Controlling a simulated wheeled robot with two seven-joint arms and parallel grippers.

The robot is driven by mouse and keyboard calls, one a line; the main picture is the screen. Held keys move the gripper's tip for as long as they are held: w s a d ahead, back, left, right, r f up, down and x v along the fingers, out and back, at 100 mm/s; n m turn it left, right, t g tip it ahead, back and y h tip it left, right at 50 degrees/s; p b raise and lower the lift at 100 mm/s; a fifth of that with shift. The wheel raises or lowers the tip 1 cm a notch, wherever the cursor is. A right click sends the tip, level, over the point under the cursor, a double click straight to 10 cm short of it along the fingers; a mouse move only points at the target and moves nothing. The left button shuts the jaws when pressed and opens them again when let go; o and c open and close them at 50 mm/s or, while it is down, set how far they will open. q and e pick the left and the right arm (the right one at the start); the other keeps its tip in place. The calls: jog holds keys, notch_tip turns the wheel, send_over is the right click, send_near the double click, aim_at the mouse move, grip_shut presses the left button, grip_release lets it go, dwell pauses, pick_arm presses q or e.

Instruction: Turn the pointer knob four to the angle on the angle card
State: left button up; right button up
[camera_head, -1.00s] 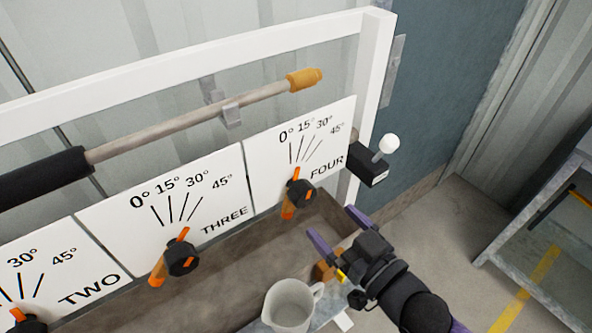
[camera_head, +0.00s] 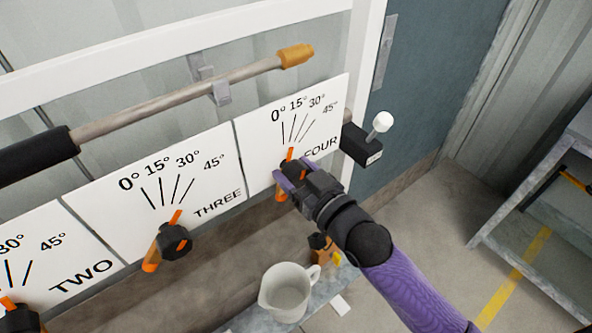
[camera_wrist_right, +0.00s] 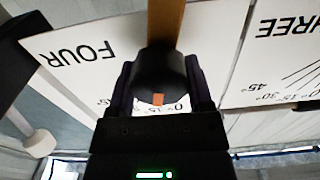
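Knob four (camera_head: 292,172) is a black knob with an orange pointer on the panel marked FOUR (camera_head: 254,160), under the lines 0° to 45°. Its orange tip points up near the 0° line. My right gripper (camera_head: 294,169) is at this knob, with its purple fingers on either side. In the right wrist view, the black knob (camera_wrist_right: 160,75) sits between the two dark fingers, which look open around it; firm contact cannot be made out. My left gripper is not in view.
Knob three (camera_head: 174,241) is left of my right gripper. A black box with a white-balled lever (camera_head: 380,122) is close on its right. A white jug (camera_head: 286,291) stands below on a grey surface. A metal bar (camera_head: 180,98) runs above the panels.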

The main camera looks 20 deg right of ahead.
grip_shut()
jog(key=shift+r+n+p, duration=0.25)
jog(key=shift+n+p, duration=0.35)
jog(key=shift+p, duration=0.15)
jog(key=shift+n+p, duration=0.35)
jog(key=shift+n, duration=0.35)
jog(key=shift+f+n, duration=0.2)
jog(key=shift+n, duration=0.1)
jog(key=shift+f, duration=0.1)
jog(key=o, duration=0.6)
grip_release()
jog(key=shift+o, duration=0.2)
jog(key=p+v, duration=0.1)
jog(key=v, duration=0.9)
